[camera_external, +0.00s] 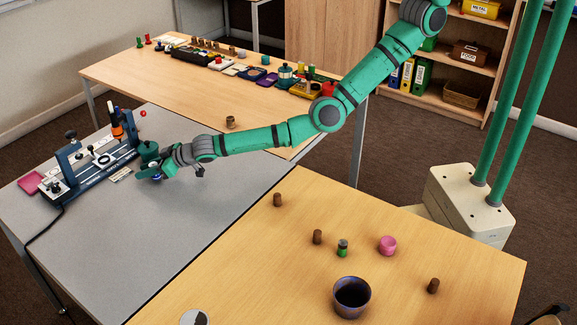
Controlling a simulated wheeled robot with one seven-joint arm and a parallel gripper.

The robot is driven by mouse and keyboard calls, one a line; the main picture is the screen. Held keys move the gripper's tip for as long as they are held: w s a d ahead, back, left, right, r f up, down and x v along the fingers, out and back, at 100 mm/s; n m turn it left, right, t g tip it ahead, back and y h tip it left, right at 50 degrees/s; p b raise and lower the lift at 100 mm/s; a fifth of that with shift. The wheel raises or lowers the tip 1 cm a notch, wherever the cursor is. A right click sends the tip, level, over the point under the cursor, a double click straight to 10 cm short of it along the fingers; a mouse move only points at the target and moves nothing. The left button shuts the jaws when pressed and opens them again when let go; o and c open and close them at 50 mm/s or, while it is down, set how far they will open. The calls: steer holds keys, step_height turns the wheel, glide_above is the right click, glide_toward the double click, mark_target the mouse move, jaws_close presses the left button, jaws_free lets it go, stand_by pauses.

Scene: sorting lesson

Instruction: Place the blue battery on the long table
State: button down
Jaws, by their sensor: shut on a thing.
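My gripper (146,171) is at the end of the green arm, low over the grey table (215,205). It is shut on a small blue thing (157,178), which fits the blue battery; the fingers hide most of it. I cannot tell whether it touches the grey tabletop. A long wooden table (130,75) stands behind the grey one, with a row of many small things along its far side. Its near part is mostly bare, apart from a small brown cylinder (230,122).
A dark blue rig (95,172) stands left of my gripper, with a pink tray (31,182) beside it. Shelves (455,60) stand at the back right.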

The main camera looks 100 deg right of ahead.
steer(key=shift+f, duration=0.35)
steer(key=c, duration=1.4)
jaws_free()
steer(key=shift+f, duration=0.1)
steer(key=shift+c, duration=0.2)
steer(key=shift+o, duration=0.4)
steer(key=shift+v, duration=6)
